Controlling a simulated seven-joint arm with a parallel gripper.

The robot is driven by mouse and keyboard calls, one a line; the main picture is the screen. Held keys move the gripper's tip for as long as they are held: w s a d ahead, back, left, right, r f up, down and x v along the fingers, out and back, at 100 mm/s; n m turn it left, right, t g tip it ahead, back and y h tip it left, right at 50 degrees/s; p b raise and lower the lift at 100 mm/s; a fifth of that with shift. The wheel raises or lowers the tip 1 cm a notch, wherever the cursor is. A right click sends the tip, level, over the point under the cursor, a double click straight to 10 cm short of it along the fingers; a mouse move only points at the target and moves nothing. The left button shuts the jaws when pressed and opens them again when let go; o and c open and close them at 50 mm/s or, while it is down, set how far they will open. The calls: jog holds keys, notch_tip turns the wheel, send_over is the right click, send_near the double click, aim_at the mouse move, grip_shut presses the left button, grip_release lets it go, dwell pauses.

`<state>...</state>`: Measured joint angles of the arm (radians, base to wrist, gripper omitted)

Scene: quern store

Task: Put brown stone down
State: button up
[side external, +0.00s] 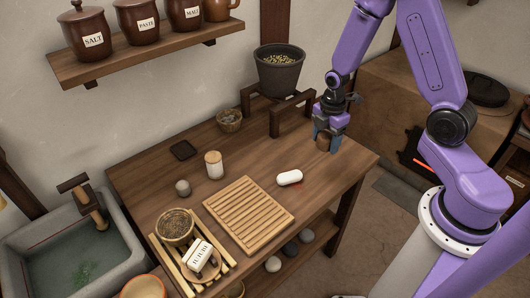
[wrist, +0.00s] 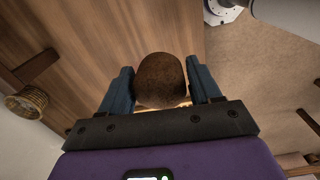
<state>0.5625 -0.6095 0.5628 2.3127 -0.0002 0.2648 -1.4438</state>
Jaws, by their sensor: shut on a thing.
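The brown stone (wrist: 161,80) is rounded and speckled. It sits between the two blue-grey fingers of my gripper (wrist: 163,88) in the wrist view. In the side view my gripper (side external: 325,138) is shut on the stone (side external: 323,143) near the right end of the wooden table (side external: 240,157). The stone is partly hidden by the fingers there. I cannot tell whether the stone touches the table top.
A small basket (side external: 229,121) stands farther left. Bare table lies around the gripper; the right edge is close.

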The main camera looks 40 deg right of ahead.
jog(key=w+a+n, duration=0.1)
jog(key=w+a, duration=0.5)
jog(key=w, duration=0.1)
send_over(262, 153)
jog(key=s, duration=0.1)
notch_tip(262, 153, down, 8)
jog(key=shift+f, duration=0.1)
jog(key=shift+w+f, duration=0.65)
jog(key=shift+f, duration=1.55)
jog(key=shift+f, duration=0.15)
jog(key=o, duration=1.2)
jog(key=shift+o, duration=0.2)
